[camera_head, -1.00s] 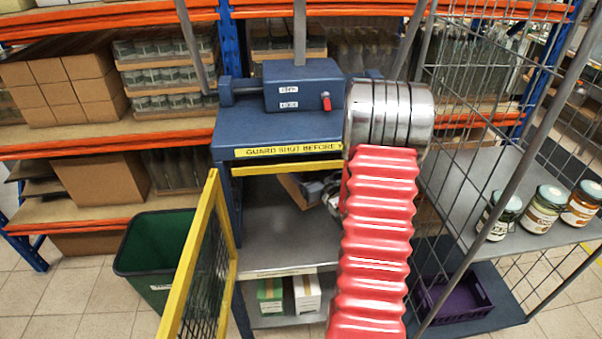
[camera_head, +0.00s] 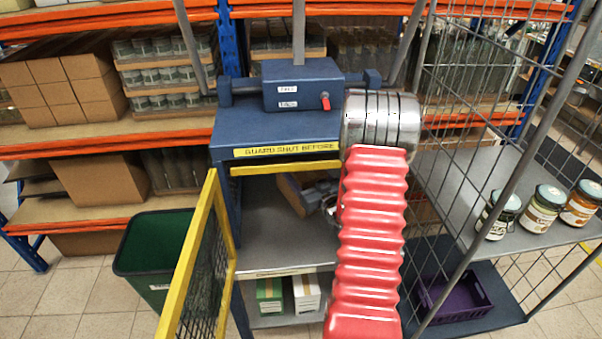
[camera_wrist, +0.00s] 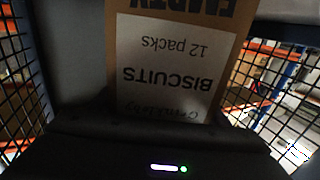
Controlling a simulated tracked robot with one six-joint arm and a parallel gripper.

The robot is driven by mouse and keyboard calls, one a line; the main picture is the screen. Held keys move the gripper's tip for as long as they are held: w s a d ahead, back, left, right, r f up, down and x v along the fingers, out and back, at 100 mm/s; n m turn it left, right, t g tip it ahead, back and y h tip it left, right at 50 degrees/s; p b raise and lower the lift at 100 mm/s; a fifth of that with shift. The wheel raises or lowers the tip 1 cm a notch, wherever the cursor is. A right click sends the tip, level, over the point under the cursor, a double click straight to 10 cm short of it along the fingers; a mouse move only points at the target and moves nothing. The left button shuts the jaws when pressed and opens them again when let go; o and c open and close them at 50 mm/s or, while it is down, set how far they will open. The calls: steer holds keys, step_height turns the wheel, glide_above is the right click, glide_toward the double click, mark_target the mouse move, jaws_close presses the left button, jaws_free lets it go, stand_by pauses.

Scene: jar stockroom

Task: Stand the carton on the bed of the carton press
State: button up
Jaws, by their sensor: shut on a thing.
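The carton (camera_head: 291,195) is brown and shows only in part inside the carton press, mostly hidden by the press top and my arm. In the wrist view the carton (camera_wrist: 180,65) fills the middle, with a white label reading BISCUITS, 12 packs, upside down in the picture. My gripper (camera_head: 322,190) is shut on the carton, and its fingertips are hard to make out. The blue carton press (camera_head: 225,135) has a grey bed (camera_head: 275,240) below its top. The carton looks tilted above the bed; I cannot tell whether they touch.
The yellow mesh guard (camera_head: 190,255) stands open at the press's left front. A green bin (camera_head: 150,250) is left of it. A wire cage trolley (camera_head: 465,165) with several jars (camera_head: 543,208) and a purple crate (camera_head: 455,297) is close on the right. Small boxes (camera_head: 270,295) sit below the bed.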

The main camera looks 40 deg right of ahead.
steer(key=shift+s, duration=0.1)
steer(key=o, duration=1.4)
steer(key=shift+f, duration=0.1)
steer(key=v, duration=1.2)
steer(key=shift+s, duration=0.15)
